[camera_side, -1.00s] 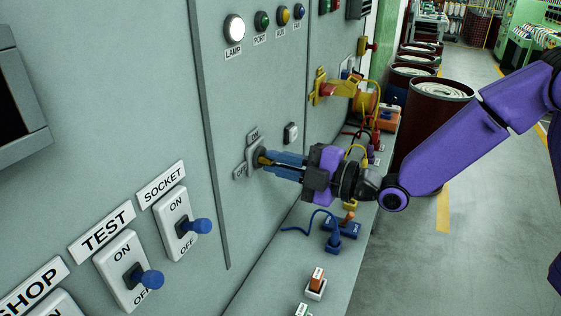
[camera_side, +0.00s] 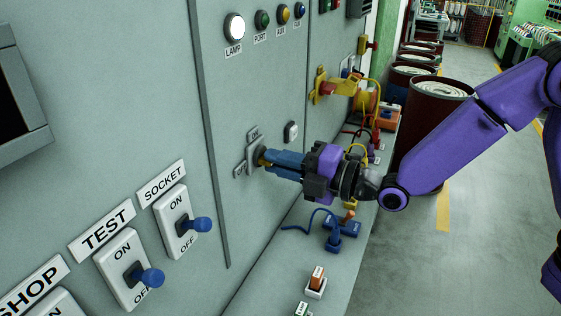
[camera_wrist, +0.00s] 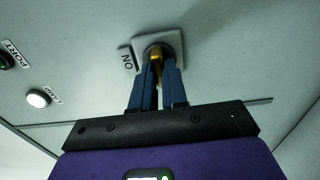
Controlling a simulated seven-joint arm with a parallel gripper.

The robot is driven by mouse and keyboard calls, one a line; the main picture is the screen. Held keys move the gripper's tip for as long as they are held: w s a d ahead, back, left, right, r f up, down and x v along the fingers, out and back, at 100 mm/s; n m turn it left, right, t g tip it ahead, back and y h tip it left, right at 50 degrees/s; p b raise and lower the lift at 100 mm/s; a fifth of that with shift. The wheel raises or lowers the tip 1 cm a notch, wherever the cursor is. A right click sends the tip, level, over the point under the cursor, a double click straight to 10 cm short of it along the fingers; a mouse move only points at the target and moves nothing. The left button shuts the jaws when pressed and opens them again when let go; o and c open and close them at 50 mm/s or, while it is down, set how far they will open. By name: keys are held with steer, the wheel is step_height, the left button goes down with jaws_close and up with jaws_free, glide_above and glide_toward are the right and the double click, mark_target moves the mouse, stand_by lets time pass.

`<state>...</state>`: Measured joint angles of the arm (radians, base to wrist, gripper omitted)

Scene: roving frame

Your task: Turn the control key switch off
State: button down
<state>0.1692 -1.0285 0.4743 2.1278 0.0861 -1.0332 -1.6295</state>
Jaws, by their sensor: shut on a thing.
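The control key switch (camera_side: 254,152) is a grey plate on the cabinet front with a small brass-coloured key (camera_wrist: 155,56) at its middle. An ON label (camera_side: 254,133) sits above it and another small label (camera_side: 240,170) to its lower left. My gripper (camera_side: 264,157) has its blue fingers shut on the key, pointing straight at the panel. In the wrist view the two fingers (camera_wrist: 157,68) close in on the key from both sides, and the ON label is at the left of the plate. The key's exact angle is mostly hidden by the fingers.
A lit white lamp (camera_side: 235,28) is above the switch. Blue-handled SOCKET (camera_side: 200,225) and TEST (camera_side: 150,278) switches stick out at lower left. A ledge below holds a blue plug (camera_side: 336,238) and cable. A yellow clamp-like fitting (camera_side: 325,86) projects at upper right.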

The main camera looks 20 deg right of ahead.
steer(key=c, duration=1.1)
jaws_free()
steer(key=shift+c, duration=0.2)
steer(key=v, duration=1.7)
steer(key=shift+s+d+r, duration=0.1)
steer(key=shift+s+d, duration=0.05)
